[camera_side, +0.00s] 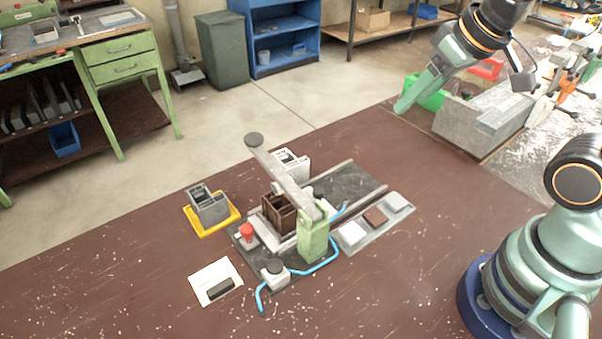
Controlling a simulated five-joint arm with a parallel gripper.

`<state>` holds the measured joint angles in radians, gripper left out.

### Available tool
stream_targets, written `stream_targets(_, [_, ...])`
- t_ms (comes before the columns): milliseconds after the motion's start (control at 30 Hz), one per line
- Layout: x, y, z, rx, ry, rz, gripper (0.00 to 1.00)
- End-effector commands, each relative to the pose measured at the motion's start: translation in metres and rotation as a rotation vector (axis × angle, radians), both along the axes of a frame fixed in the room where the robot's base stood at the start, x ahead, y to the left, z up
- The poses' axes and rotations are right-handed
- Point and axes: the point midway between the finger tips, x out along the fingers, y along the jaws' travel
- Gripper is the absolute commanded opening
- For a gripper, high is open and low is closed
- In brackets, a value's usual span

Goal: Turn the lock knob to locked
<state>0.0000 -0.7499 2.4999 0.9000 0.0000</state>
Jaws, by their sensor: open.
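A small grey block with a dark round knob (274,267) on top stands at the front of the clamp fixture, beside a blue hose. It looks like the lock knob; its turn position is too small to read. A brown profile piece (280,213) sits under the lever. My gripper (403,106) is open, high at the upper right, well apart from the fixture and empty.
A red button (247,232) stands left of the fixture. A grey profile piece (208,207) sits on a yellow tray (213,222). A white plate with a dark slot (216,283) lies at front left. The blue hose (326,262) curves around the front. A pad strip (375,222) lies right.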

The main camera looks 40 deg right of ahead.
Motion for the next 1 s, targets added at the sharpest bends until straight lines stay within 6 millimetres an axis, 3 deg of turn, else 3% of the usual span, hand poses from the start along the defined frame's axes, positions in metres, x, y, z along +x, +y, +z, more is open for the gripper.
stream_targets(167, [0.009,0.01,0.003,-0.017,0.024,0.066,0.62])
stream_targets(367, [0.039,0.052,0.008,-0.083,0.108,0.318,0.62])
stream_targets(700, [0.088,0.155,-0.014,-0.214,0.246,0.823,0.62])
stream_targets(1000, [0.098,0.252,-0.064,-0.314,0.344,1.234,0.62])
